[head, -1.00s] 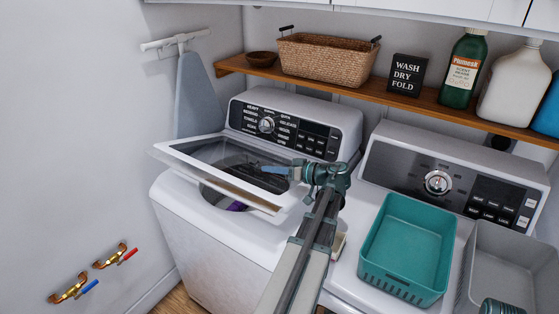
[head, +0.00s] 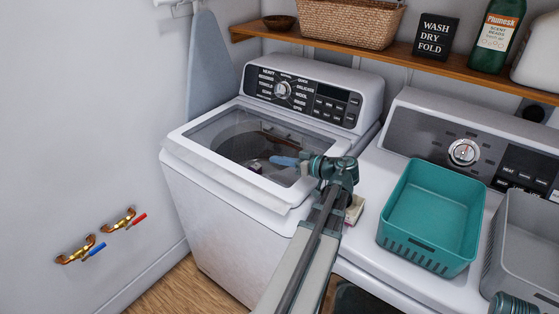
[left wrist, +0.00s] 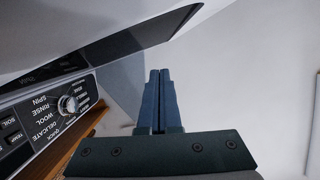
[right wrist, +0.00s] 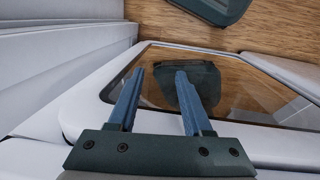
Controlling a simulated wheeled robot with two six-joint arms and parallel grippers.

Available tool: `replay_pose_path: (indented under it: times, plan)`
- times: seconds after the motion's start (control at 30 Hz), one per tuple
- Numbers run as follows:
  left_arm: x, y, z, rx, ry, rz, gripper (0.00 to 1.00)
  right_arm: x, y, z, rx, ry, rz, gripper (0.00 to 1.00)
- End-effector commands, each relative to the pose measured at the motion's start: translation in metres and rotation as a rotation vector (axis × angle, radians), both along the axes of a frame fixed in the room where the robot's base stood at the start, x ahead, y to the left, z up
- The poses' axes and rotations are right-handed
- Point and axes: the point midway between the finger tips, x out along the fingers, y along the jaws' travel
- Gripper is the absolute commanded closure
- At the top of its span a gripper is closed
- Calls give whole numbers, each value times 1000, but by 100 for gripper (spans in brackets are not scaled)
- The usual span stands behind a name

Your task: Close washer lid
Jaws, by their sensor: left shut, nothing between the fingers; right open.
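The washer (head: 225,230) stands at the left in the head view. Its lid (head: 215,169), a white frame around a glass pane, lies down over the tub, close to level with the top. I cannot tell whether its front edge is fully flush. My left gripper (head: 277,160) is shut and empty, over the right part of the glass; its blue fingers also show in the left wrist view (left wrist: 159,95). The washer's control panel (left wrist: 55,115) shows sideways there. My right gripper (right wrist: 158,95) is open and empty, in front of a dark glass door window (right wrist: 235,95).
The dryer (head: 385,150) stands right of the washer. A teal basket (head: 430,215) and a grey basket (head: 525,240) sit on it. A wooden shelf (head: 390,68) runs above both machines. Brass taps (head: 75,250) stick out of the left wall.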

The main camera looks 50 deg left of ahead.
Motion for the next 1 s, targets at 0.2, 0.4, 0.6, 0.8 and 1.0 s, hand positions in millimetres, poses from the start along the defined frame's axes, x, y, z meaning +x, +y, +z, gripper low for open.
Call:
replay_pose_path:
  times: [0.2,0.4,0.6,0.8,1.0]
  plan:
    - [0,0,0,0,0,0,100,0,0,0,0,0,0,50]
    - [0,0,5,0,0,0,100,0,0,5,0,0,0,50]
    - [0,3,30,0,1,-2,100,0,0,30,0,0,0,50]
    - [6,-14,48,-1,1,-10,100,0,0,48,0,0,0,50]
    - [18,-53,57,-1,1,-10,100,0,0,58,0,0,0,50]
